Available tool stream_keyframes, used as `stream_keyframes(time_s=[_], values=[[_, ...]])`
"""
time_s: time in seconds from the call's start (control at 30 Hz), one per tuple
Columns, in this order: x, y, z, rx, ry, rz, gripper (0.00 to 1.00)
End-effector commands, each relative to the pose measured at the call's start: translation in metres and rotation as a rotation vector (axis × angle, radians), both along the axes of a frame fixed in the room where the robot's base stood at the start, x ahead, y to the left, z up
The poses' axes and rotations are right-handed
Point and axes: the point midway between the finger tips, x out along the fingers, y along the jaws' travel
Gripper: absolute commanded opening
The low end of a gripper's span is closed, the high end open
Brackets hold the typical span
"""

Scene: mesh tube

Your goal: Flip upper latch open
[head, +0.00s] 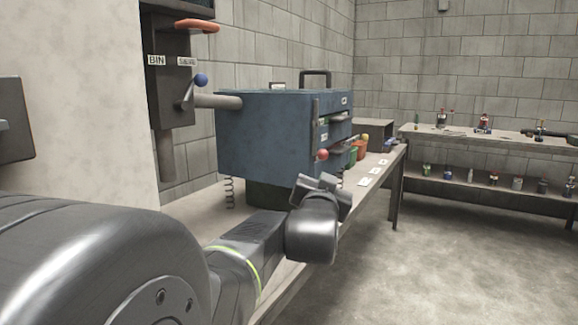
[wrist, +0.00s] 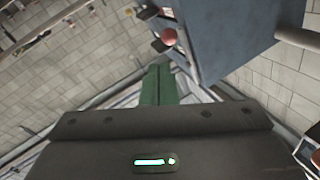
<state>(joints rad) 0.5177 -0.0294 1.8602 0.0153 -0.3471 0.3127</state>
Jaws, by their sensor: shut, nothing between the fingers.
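A blue metal cabinet (head: 265,135) stands on the bench, and part of it shows at the top of the wrist view (wrist: 235,35). A red ball knob (head: 322,155) sits low by its front edge; a red ball also shows in the wrist view (wrist: 170,37). A dark upright strip (head: 314,118) runs along the cabinet's front corner. I cannot make out which part is the upper latch. My gripper (head: 322,183) is shut and empty, just below and in front of the red knob, apart from it.
A wall box (head: 170,85) with a blue-knobbed lever (head: 200,80) and an orange handle (head: 197,26) is at left, joined to the cabinet by a pipe (head: 218,101). Small bins (head: 354,154) stand beyond the cabinet. The floor at right (head: 430,260) is clear.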

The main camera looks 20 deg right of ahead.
Motion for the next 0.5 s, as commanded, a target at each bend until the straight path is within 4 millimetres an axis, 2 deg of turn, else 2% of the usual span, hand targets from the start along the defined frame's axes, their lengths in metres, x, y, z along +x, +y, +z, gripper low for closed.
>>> stream_keyframes(time_s=[0.2,0.5], values=[[-0.015,0.008,-0.007,0.000,0.000,0.000,0.00],[-0.016,0.009,-0.008,-0.001,0.000,0.000,0.00]])
